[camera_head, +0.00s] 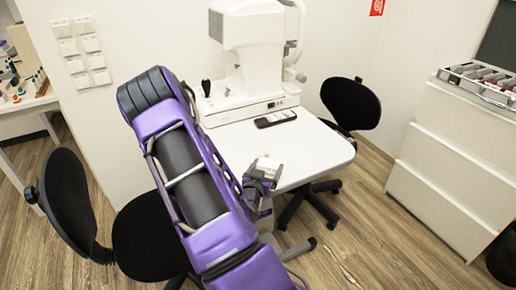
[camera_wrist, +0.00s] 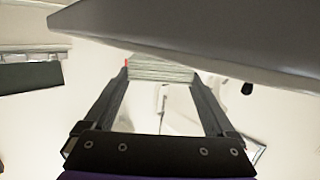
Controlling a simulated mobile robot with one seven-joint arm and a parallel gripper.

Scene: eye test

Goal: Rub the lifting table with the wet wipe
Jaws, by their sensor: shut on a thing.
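The lifting table (camera_head: 312,150) has a white top with a rounded front corner and stands in the middle of the head view. Its edge fills the upper right of the wrist view (camera_wrist: 215,38). My gripper (camera_head: 264,172) is at the table's front left edge in the head view. In the wrist view its fingers (camera_wrist: 160,76) are shut on a pale, layered, folded piece, which looks like the wet wipe (camera_wrist: 160,70). The wipe also shows as a small white patch in the head view (camera_head: 267,162). I cannot tell whether it touches the table.
A white eye-test machine (camera_head: 248,50) stands at the table's back, with a dark remote-like object (camera_head: 276,119) before it. Black chairs stand left (camera_head: 150,238) and right (camera_head: 350,103). A white drawer cabinet (camera_head: 455,150) bears a lens case (camera_head: 485,82). The table's front right is clear.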

